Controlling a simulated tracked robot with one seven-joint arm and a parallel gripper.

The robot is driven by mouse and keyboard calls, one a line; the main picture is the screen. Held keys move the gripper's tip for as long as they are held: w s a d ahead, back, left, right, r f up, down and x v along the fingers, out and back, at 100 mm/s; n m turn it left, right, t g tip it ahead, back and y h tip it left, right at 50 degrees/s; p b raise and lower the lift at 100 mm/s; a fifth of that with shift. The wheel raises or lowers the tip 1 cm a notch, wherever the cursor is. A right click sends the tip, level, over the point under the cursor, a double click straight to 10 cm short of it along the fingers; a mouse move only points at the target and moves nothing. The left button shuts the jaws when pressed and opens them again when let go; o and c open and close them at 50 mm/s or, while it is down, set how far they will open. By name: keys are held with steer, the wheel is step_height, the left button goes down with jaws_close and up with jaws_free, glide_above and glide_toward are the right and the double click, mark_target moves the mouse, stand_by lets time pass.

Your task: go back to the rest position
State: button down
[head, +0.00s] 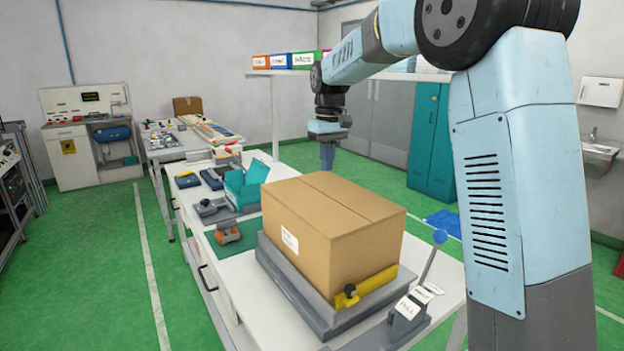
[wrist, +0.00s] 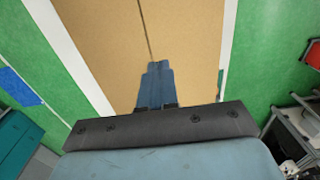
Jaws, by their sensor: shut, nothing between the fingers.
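My gripper (head: 327,157) hangs pointing down from my light-blue arm, above and behind the large cardboard box. In the wrist view its two blue fingers (wrist: 156,85) are together with nothing between them. The closed cardboard box (head: 335,232) stands on a grey platform (head: 290,290) on the white workbench. The box top (wrist: 110,40) also fills the middle of the wrist view, below the fingers. In the head view the box edge comes close to the fingertips, and the exact gap cannot be told.
A teal cabinet (head: 433,143) stands behind. Green floor lies around the bench.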

step_height(320, 180, up, 6)
steer(key=s+d+r+m+t, duration=0.3)
steer(key=s+d, duration=1.2)
steer(key=s, duration=0.4)
steer(key=s+d+f+m+t, duration=0.1)
steer(key=s+f, duration=0.4)
steer(key=s, duration=0.3)
steer(key=s+d+f+m+t, duration=0.1)
steer(key=s+f, duration=0.3)
steer(key=s, duration=0.4)
steer(key=shift+s+d+f+m+t, duration=0.15)
steer(key=shift+f+m+t, duration=0.25)
steer(key=shift+m, duration=0.3)
